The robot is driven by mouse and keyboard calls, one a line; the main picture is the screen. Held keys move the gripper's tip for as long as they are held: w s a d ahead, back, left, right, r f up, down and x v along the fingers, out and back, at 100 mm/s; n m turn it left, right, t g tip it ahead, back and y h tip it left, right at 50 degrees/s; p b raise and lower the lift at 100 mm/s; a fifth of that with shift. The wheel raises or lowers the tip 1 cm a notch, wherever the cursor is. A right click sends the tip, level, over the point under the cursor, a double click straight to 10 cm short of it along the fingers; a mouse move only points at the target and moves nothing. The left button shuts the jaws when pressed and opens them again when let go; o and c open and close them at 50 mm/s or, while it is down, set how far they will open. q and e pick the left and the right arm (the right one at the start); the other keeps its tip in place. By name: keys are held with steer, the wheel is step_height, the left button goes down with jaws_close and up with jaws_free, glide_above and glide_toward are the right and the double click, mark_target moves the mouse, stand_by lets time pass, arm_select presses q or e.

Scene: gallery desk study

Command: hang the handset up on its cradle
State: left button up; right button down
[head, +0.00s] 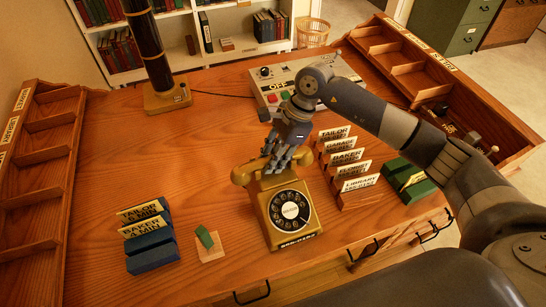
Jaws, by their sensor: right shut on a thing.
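A mustard-yellow rotary telephone (273,231) stands on the wooden desk, its black and white dial facing me. The handset (241,174) lies across the top of the phone, in the same yellow, with one end showing at the left and the other at the right (304,155). My right gripper (281,163) comes down from above and is shut around the handset's middle. The fingers cover the grip and much of the cradle, so I cannot tell whether the handset touches the cradle. My left gripper is not in view.
A grey control box (300,82) sits behind the phone. Labelled card holders (357,189) stand close to its right, with green blocks (409,183) beyond. Blue card blocks (151,258) and a small green piece on a pad (207,256) are at the left. The left-middle desk is clear.

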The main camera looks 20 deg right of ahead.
steer(key=c, duration=1.2)
jaws_free()
steer(key=shift+c, duration=0.2)
steer(key=v, duration=1.2)
